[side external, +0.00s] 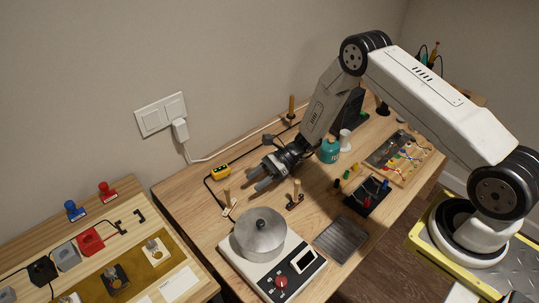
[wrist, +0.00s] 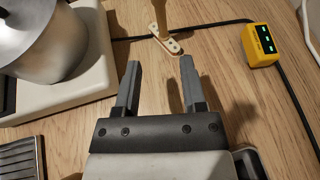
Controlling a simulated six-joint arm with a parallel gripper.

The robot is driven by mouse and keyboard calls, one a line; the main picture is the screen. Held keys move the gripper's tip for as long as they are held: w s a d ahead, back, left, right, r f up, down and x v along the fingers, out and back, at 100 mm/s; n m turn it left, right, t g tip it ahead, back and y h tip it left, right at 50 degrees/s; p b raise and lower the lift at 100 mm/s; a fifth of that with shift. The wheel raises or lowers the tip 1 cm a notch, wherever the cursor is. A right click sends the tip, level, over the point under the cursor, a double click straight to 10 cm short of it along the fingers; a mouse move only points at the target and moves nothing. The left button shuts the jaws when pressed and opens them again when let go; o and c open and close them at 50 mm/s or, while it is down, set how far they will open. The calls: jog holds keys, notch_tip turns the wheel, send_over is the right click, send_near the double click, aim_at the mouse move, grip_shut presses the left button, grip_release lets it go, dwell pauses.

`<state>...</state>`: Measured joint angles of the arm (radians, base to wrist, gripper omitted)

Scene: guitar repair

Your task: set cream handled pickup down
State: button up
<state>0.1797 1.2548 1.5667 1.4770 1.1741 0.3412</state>
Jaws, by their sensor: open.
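The cream handled pickup (side external: 229,209) stands on the wooden table left of my gripper (side external: 256,179), with its wooden handle upright. In the wrist view the cream pickup (wrist: 170,45) lies just beyond the fingertips of my gripper (wrist: 160,66), and the handle's top is cut off by the frame edge. My gripper is open and empty, with bare wood between its fingers. The fingers appear apart from the pickup.
A lidded metal pot (side external: 260,234) sits on a white hotplate (side external: 275,270) near the pickup. A yellow device (side external: 221,172) with a black cable lies behind it. A dark handled pickup (side external: 295,199) stands to the right.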

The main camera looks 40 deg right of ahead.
jog(key=shift+s+r+g, duration=0.15)
jog(key=shift+r+g, duration=0.15)
jog(key=s+d+r+n+h, duration=0.4)
jog(key=s+r+n+h, duration=0.2)
jog(key=s+r+n, duration=0.3)
jog(key=s+d+r+n+h, duration=0.4)
jog(key=s+r+n+h, duration=0.3)
jog(key=s+r+n, duration=0.2)
jog(key=shift+s+r+n, duration=0.15)
jog(key=shift+s+n, duration=0.35)
jog(key=shift+n, duration=0.7)
